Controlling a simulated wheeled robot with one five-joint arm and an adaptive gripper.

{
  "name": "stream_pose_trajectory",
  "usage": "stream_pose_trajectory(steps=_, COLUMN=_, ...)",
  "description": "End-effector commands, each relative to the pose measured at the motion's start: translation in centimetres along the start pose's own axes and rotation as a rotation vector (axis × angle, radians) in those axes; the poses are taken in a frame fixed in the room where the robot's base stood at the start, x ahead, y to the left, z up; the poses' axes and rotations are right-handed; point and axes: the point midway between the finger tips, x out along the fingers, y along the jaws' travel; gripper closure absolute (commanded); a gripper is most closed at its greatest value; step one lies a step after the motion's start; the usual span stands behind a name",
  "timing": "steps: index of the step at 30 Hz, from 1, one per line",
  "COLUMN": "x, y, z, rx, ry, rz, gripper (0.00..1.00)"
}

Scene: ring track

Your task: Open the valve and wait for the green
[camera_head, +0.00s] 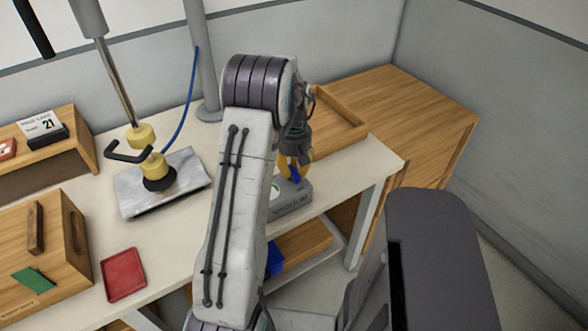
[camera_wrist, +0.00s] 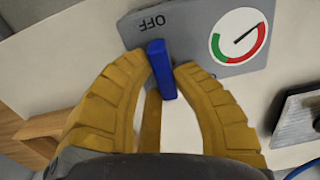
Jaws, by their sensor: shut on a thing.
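The grey valve box (camera_head: 290,205) stands near the right end of the bench, partly hidden by my arm. In the wrist view its face (camera_wrist: 190,22) shows the word OFF, a blue lever handle (camera_wrist: 161,68) and a round gauge (camera_wrist: 239,36) with a green and a red arc. The needle points to the upper right, near the end of the red arc, away from the green. My gripper (camera_wrist: 168,66) has its yellow fingers on either side of the blue handle and is shut on it. In the head view the gripper (camera_head: 296,165) is above the box.
A yellow device on a metal plate (camera_head: 133,196) stands left of my arm, with a blue cable (camera_head: 184,110). A red tray (camera_head: 124,274) and wooden box (camera_head: 75,240) lie front left. A wooden tray (camera_head: 335,115) lies behind, near a wooden cabinet (camera_head: 430,110).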

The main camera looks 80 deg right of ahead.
Motion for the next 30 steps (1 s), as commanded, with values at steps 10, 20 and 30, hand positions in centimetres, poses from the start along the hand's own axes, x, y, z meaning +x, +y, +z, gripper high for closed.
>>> stream_pose_trajectory(steps=10, x=0.19, y=-0.01, z=0.12, rx=0.203, ry=0.0, rz=0.0, gripper=1.0)
stream_pose_trajectory(steps=20, x=0.2, y=-0.09, z=0.3, rx=0.515, ry=-0.001, rz=-0.001, gripper=1.0)
stream_pose_trajectory(steps=30, x=0.19, y=-0.2, z=0.44, rx=0.838, ry=-0.002, rz=-0.001, gripper=1.0)
